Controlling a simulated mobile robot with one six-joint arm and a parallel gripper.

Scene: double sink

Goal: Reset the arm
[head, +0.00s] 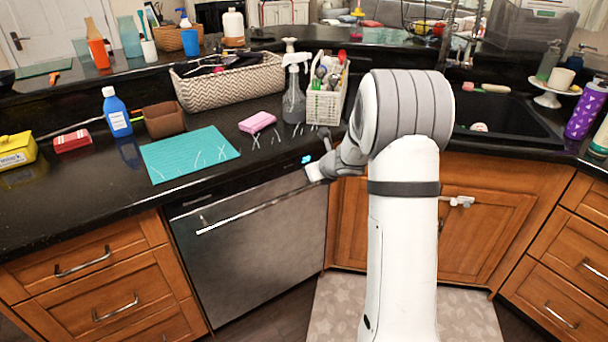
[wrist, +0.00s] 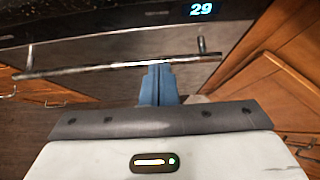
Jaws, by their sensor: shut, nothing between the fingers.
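My gripper (wrist: 159,70) shows in the wrist view with its two blue-grey fingers together and nothing between them. Its tips are close to the long metal handle bar (wrist: 85,71) of the dishwasher; I cannot tell whether they touch it. In the head view my arm stands in front of the counter, with its wrist near the right end of the dishwasher's top edge. The fingertips are hard to make out there. The dishwasher (head: 262,245) has a steel front and appears closed, with a lit display (wrist: 201,9) above the handle.
The black counter (head: 60,210) holds a teal mat (head: 188,153), a pink sponge (head: 257,122), a blue bottle (head: 116,112), a spray bottle (head: 294,95) and a white utensil basket (head: 327,95). The dark sink (head: 505,115) is right of my arm. Wooden cabinets flank the dishwasher.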

